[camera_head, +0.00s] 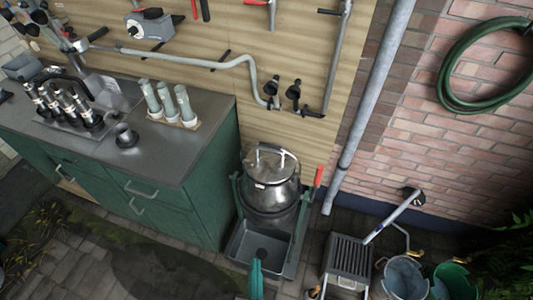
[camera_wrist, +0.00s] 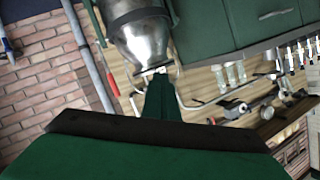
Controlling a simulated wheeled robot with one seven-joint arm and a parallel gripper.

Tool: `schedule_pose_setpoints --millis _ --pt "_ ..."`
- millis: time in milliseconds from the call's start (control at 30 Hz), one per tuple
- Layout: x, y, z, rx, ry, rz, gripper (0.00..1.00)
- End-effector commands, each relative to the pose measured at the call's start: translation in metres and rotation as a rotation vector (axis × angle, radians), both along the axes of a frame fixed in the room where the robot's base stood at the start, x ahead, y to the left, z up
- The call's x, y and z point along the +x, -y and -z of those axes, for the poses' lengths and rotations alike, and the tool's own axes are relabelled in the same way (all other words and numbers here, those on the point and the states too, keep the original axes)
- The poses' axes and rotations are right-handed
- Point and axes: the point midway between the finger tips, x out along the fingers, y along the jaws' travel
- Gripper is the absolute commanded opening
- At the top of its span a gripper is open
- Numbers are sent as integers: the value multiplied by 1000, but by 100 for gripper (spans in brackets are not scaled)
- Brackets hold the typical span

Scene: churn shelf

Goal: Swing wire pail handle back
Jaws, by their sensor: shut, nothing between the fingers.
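A shiny steel pail (camera_head: 270,183), churn-shaped, stands upright in a green frame beside the green cabinet. A thin wire handle (camera_head: 289,154) shows at its top, on the right and back side; its exact angle is hard to tell. My gripper (camera_head: 257,264) is at the bottom of the head view, in front of the pail and apart from it in the picture. In the wrist view my gripper (camera_wrist: 160,80) is a narrow green wedge, shut and empty. The pail (camera_wrist: 143,38) appears upside down beyond it, its lower end out of frame. The fingertips cover part of its top.
A grey tray (camera_head: 258,245) sits in front of the pail. A red-ended lever (camera_head: 318,176) rises at its right. A grey slatted box (camera_head: 347,258), a grey bucket (camera_head: 404,279) and a green bucket (camera_head: 452,281) stand to the right. The worktop (camera_head: 190,145) bounds the left.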

Motion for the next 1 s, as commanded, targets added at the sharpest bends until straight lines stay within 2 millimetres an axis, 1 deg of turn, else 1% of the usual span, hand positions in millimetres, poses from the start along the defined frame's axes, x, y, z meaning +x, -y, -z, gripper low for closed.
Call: schedule_pose_setpoints --millis 33,167,200,267,300,367,400,500,600,700,800,900,1000 --pt "20 -4 -1 54 4 20 0" --pt "64 -9 -3 211 -4 100 0" --pt "77 -10 -4 260 -4 129 0" --pt "97 -11 -9 335 1 176 0" --pt "110 -12 -14 387 8 208 0" --pt "130 -13 -21 465 22 258 0" --pt "142 -14 -28 518 35 291 0" --pt "172 -14 -47 655 75 377 0" --pt "195 -15 -68 784 122 453 0" --pt "212 -14 -85 889 169 512 0" --pt "222 -14 -98 966 204 554 0" --pt "227 -13 -105 1009 224 576 0" --pt "228 -13 -108 1025 231 583 0"
